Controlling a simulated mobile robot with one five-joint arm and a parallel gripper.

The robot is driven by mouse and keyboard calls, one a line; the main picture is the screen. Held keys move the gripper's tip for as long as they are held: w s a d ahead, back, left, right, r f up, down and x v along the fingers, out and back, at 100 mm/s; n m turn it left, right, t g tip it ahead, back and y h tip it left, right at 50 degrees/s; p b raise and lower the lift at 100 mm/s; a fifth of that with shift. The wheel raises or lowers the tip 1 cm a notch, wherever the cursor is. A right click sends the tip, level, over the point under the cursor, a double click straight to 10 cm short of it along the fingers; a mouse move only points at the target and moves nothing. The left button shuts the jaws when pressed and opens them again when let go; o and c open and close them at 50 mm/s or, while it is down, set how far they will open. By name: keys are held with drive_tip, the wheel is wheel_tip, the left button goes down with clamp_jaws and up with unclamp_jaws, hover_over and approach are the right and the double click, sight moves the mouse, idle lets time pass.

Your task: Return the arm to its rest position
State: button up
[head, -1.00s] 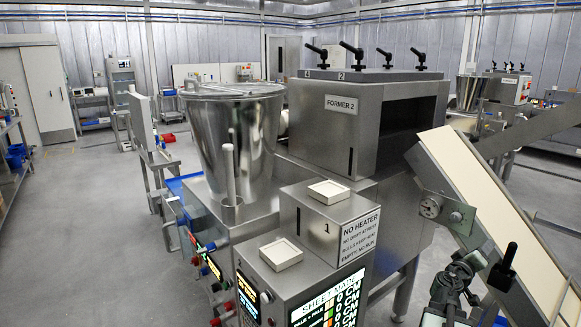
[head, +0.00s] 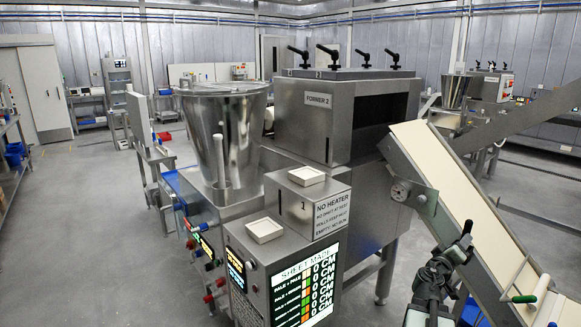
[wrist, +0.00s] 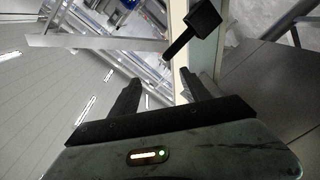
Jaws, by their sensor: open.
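My gripper (head: 440,265) is at the lower right of the head view, in front of the side rail of the sloping conveyor. In the wrist view my gripper (wrist: 160,84) has its two dark fingers spread apart with nothing between them. A black knobbed handle (wrist: 192,26) stands just beyond the fingertips there, close to the right finger. The same black handle (head: 467,232) shows behind the gripper in the head view. I cannot tell whether finger and handle touch.
The sloping conveyor (head: 447,180) rises on the right. The sheet machine (head: 290,235) bears two pale square trays (head: 264,230) (head: 306,176). FORMER 2 (head: 320,125) stands behind. Pale rods with green ends (head: 527,298) are at lower right. Open floor (head: 90,240) lies left.

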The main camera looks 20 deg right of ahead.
drive_tip(key=w+a+f+t+y+p, duration=0.1)
drive_tip(key=w+a+y, duration=0.1)
drive_tip(key=w+a, duration=0.6)
drive_tip(key=w+a+t+y+p, duration=0.15)
drive_tip(key=w+a, duration=0.35)
drive_tip(key=a, duration=0.6)
drive_tip(key=w+a+f+t+y+p, duration=0.1)
drive_tip(key=w+a+y, duration=0.1)
drive_tip(key=w+a, duration=0.6)
drive_tip(key=s+a+f+g+y+p, duration=0.1)
drive_tip(key=s+a+f+g+y, duration=0.2)
drive_tip(key=a, duration=0.6)
drive_tip(key=s+a+f+g+y, duration=0.1)
drive_tip(key=s+a+f+y, duration=0.1)
drive_tip(key=a+f, duration=0.5)
drive_tip(key=s+a+f+g+y+p, duration=0.1)
drive_tip(key=s+a+f+g+y, duration=0.15)
drive_tip(key=a, duration=0.75)
drive_tip(key=s+a+f+n+g+y, duration=0.2)
drive_tip(key=s+a+f+g+y, duration=0.1)
drive_tip(key=s+a, duration=0.3)
drive_tip(key=s, duration=0.2)
drive_tip(key=shift+s+g+b, duration=0.3)
drive_tip(key=shift+s+g, duration=0.1)
drive_tip(key=shift+f, duration=0.1)
